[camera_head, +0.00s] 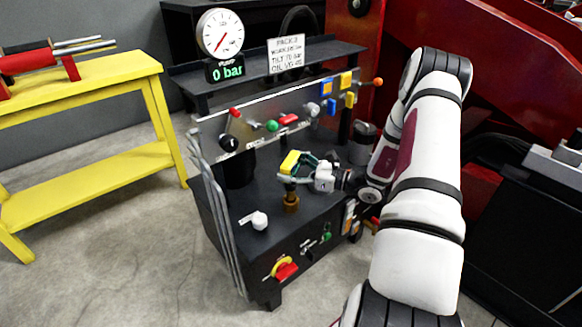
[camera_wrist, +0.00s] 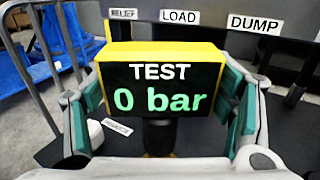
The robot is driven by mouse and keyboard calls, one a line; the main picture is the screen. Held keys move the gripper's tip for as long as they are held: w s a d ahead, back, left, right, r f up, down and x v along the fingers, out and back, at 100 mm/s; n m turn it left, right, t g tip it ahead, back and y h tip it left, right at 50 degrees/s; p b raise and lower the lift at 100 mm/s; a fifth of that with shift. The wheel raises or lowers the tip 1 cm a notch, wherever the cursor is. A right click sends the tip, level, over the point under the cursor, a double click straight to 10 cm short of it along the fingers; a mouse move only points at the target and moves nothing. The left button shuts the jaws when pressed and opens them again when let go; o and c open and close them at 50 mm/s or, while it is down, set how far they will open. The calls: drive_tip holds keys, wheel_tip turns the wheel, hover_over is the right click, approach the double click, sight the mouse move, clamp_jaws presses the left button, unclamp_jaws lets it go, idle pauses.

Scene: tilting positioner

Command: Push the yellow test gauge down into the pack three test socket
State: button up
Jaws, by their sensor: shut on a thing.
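The yellow test gauge (camera_head: 290,162) is between the fingers of my gripper (camera_head: 297,170) above the bench top. A brass fitting (camera_head: 291,204) stands on the bench directly below the gauge. A dark stem shows under the gauge in the wrist view. I cannot tell whether the gauge's lower end is seated in the fitting or only touching it.
The black bench (camera_head: 250,215) has a back panel with colored levers and knobs (camera_head: 271,126). A round dial (camera_head: 220,34) and "0 bar" display (camera_head: 226,70) stand behind. A yellow table (camera_head: 80,75) stands at left.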

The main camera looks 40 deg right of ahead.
drive_tip(key=shift+f+b, duration=1.25)
drive_tip(key=shift+f, duration=0.75)
drive_tip(key=o, duration=1.5)
drive_tip(key=shift+s+d+f, duration=0.1)
drive_tip(key=v, duration=1.1)
drive_tip(key=shift+s+d, duration=0.15)
drive_tip(key=shift+s, duration=0.25)
